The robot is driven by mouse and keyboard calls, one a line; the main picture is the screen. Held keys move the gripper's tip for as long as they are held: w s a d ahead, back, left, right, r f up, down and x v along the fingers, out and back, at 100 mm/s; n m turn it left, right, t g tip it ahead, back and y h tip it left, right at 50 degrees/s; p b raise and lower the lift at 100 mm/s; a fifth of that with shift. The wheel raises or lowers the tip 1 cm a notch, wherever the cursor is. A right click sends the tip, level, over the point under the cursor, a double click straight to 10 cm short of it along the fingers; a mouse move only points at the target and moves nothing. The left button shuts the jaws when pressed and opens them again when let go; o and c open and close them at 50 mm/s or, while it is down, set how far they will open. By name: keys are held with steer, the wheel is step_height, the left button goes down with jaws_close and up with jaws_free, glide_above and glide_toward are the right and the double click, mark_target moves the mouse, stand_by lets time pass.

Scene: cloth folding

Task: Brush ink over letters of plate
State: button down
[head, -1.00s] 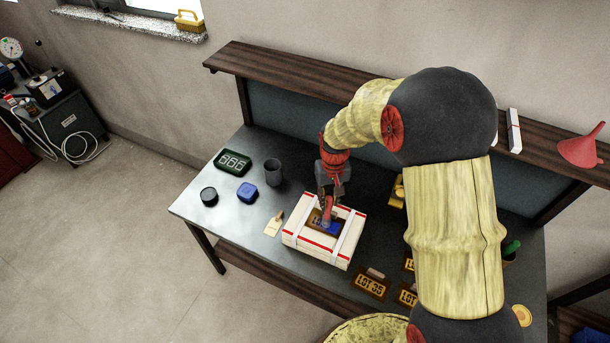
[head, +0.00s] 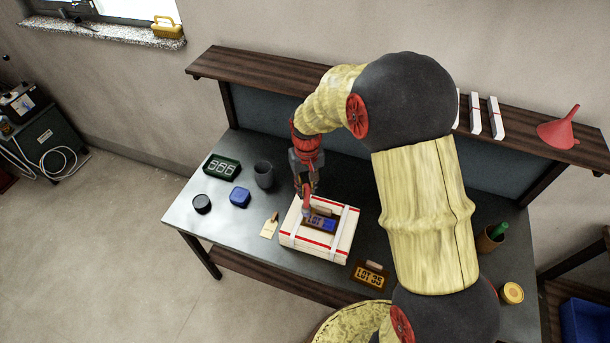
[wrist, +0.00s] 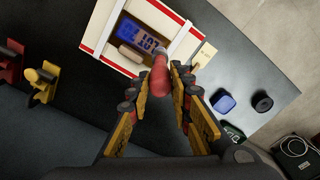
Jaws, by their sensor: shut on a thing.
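A brown letter plate (head: 318,223) lies on top of a white crate (head: 292,240) with red edge lines and white straps. Its letters read LOT at the left end, and blue ink covers part of its right side. The plate also shows in the wrist view (wrist: 140,38), with blue over its letters and a wooden handle on it. My gripper (head: 306,203) is above the left end of the plate. In the wrist view my gripper (wrist: 169,80) is shut on a red-handled brush (wrist: 160,78). The brush tip is at or close to the plate; contact is unclear.
Another plate (head: 370,275) reading LOT 35 lies right of the crate. A shelf (head: 390,97) runs behind.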

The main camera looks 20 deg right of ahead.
steer(key=shift+w+a+r+p, duration=0.15)
steer(key=shift+r+p, duration=0.1)
steer(key=shift+r, duration=0.2)
steer(key=shift+w+a+r+p, duration=0.1)
steer(key=shift+w+r+p, duration=0.1)
steer(key=shift+r, duration=0.2)
steer(key=shift+s+d+r+p, duration=0.1)
steer(key=shift+r+p, duration=0.35)
steer(key=shift+r, duration=0.35)
steer(key=shift+s+d+r+p, duration=0.1)
steer(key=shift+r+p, duration=0.3)
steer(key=shift+r, duration=0.35)
steer(key=shift+a, duration=0.15)
